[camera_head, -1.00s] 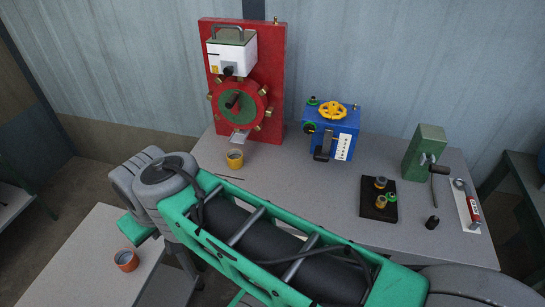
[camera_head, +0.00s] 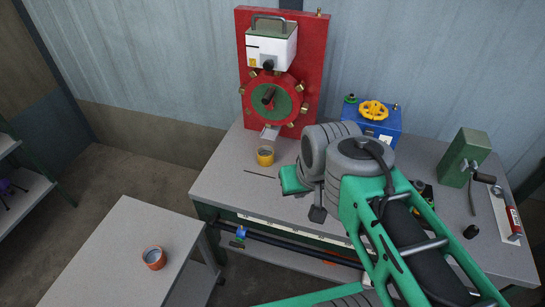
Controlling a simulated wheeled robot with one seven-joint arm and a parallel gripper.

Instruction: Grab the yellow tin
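The yellow tin (camera_head: 265,159) stands upright on the grey workbench (camera_head: 225,180), in front of the red panel and just below its small chute. Its open top faces up. My arm's wrist is to the right of the tin, above the bench. A dark part of my gripper (camera_head: 318,213) shows below the wrist, to the lower right of the tin and apart from it. The rest of my gripper is hidden by the wrist, so its opening does not show.
The red panel (camera_head: 313,75) with a wheel stands behind the tin. A blue box (camera_head: 385,128) is partly behind my arm. A green crank box (camera_head: 464,155) stands at right. An orange tin (camera_head: 154,258) sits on a lower side table (camera_head: 115,235). The bench left of the yellow tin is clear.

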